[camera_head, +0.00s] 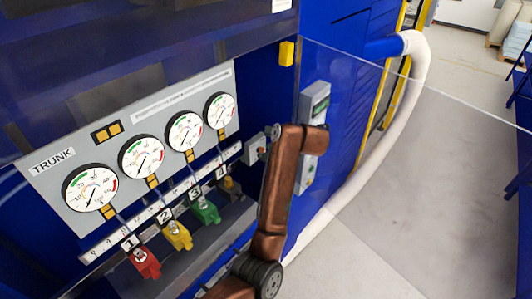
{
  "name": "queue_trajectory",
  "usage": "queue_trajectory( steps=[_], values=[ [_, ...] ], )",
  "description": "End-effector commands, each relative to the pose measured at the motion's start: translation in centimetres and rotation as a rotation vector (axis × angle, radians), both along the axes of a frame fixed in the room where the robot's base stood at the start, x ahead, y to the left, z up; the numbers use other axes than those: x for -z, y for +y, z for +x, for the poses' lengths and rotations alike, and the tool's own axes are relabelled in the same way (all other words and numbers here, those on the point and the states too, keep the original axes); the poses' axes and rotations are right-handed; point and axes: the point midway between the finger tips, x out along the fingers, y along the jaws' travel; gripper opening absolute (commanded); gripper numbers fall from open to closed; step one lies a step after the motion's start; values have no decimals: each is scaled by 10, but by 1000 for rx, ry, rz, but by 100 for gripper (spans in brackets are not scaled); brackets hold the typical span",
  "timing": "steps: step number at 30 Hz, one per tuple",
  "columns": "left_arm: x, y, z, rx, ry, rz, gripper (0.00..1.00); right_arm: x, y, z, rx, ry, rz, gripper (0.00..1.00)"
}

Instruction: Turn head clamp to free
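My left arm, copper-brown, rises from the bottom of the head view and bends at the top towards the blue machine. My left gripper (264,152) is at the machine front, mostly hidden behind my own arm links; its fingers cannot be made out. It is close to a small grey box (252,150) at the right end of the gauge panel, possibly the head clamp switch. Whether they touch cannot be told. My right gripper is not in view.
A grey TRUNK panel (60,181) carries several round gauges. Below are numbered red (144,262), yellow (178,235) and green (206,210) valves. A grey-green control box (317,103) is just behind my arm. A transparent panel (420,150) extends right; a white hose (385,145) runs behind it.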

Motion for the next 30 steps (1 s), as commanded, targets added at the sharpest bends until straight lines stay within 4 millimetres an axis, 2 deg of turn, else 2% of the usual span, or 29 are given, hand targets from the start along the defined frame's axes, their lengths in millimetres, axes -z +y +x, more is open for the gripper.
queue_trajectory(
  steps=[9, 15, 30],
  values=[
    [-46, -31, -39, 1, -3, 1, 27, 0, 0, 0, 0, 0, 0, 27],
    [-63, -43, -55, 0, 0, 1, 27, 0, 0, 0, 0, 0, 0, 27],
    [-67, -46, -59, -1, 1, 3, 27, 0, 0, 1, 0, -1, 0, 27]
  ],
)
